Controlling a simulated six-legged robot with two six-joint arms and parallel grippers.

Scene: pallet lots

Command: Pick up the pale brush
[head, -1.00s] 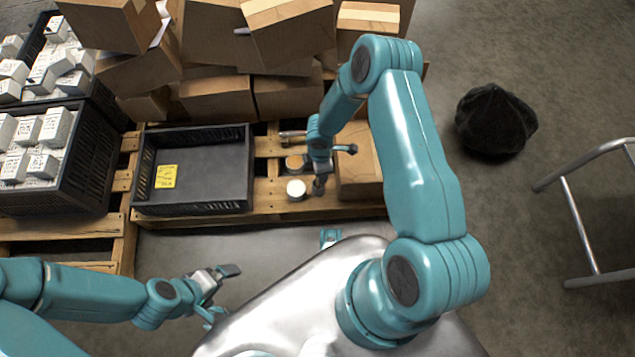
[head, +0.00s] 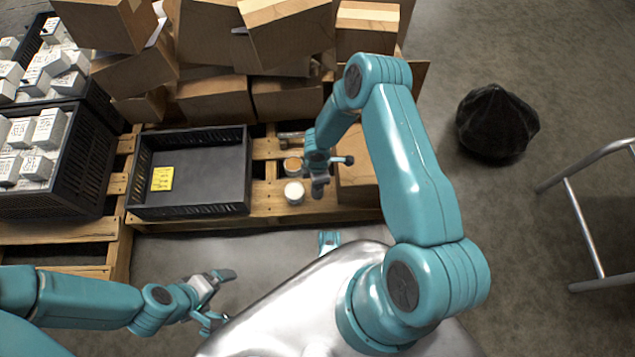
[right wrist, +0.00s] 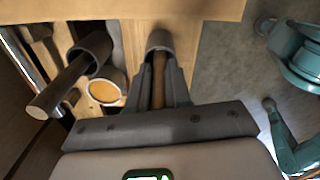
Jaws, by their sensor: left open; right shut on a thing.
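The pale brush (right wrist: 158,75), with a light tan handle and a rounded grey end, shows in the right wrist view. My right gripper (right wrist: 158,68) is shut on its handle, and the grey end points away past the fingertips. In the head view my right gripper (head: 318,190) hangs over the pallet, right of the white tin. The brush is too small and covered to make out there. My left gripper (head: 224,298) is open and empty, low over the floor in front of the pallet.
A darker-handled tool (right wrist: 70,80) and an orange-topped tin (right wrist: 107,90) lie beside the held brush. A white tin (head: 294,193) stands nearby. A black crate (head: 205,205) is to the left, and cartons (head: 288,98) are piled behind. A black bag (head: 497,122) lies on the floor.

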